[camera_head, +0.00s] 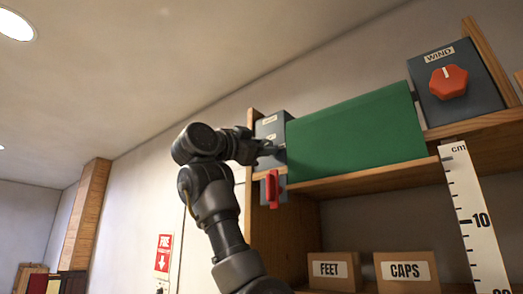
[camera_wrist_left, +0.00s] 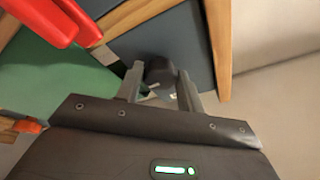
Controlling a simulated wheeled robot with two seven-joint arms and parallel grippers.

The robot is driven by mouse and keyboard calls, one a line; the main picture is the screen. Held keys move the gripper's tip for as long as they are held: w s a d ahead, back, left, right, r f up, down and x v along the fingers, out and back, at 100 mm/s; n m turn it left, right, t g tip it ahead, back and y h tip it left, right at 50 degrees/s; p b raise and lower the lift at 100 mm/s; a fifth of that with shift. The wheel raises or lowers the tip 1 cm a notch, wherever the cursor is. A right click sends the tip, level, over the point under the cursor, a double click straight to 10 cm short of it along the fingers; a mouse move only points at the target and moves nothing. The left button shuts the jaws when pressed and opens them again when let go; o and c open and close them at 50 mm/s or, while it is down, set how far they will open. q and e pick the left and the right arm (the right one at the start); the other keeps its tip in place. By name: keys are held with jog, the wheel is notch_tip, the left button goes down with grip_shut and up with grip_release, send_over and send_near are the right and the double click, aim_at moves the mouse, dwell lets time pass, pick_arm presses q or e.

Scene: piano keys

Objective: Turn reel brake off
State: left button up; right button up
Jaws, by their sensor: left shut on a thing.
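My left gripper (camera_head: 268,150) reaches up to a dark grey box (camera_head: 268,128) at the left end of the wooden shelf. Small labels on that box are too small to read. In the left wrist view, the gripper's fingers (camera_wrist_left: 159,82) are shut on a dark knob (camera_wrist_left: 159,70) on the grey-blue panel (camera_wrist_left: 190,35). The fingers partly hide the knob, so I cannot tell which way it points. A red lever (camera_head: 272,188) hangs on a dark plate just below the box. It also shows in the left wrist view (camera_wrist_left: 50,20). My right gripper is not in view.
A green block (camera_head: 355,133) stands right beside the box. Further right is a panel labelled WIND with a red knob (camera_head: 448,81). A white ruler (camera_head: 475,220) hangs from the shelf edge.

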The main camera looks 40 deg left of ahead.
pick_arm(q)
jog(key=n+y+b, duration=0.1)
jog(key=n+y, duration=0.1)
jog(key=n, duration=0.3)
jog(key=n+y+b, duration=0.1)
jog(key=n+y, duration=0.1)
jog(key=n, duration=0.3)
jog(key=n+y+b, duration=0.1)
jog(key=n+y, duration=0.1)
jog(key=n, duration=0.3)
jog(key=shift+s+d+r+n+g+b, duration=0.1)
jog(key=shift+d+n+g+b, duration=0.2)
jog(key=shift+g+b, duration=0.1)
jog(key=n, duration=0.2)
jog(key=n+g+y, duration=0.1)
jog(key=n, duration=0.2)
jog(key=shift+r+y, duration=0.1)
jog(key=shift+y, duration=0.2)
jog(key=shift+n+g, duration=0.3)
jog(key=shift+n, duration=0.4)
jog(key=o, duration=1)
jog(key=shift+c, duration=0.2)
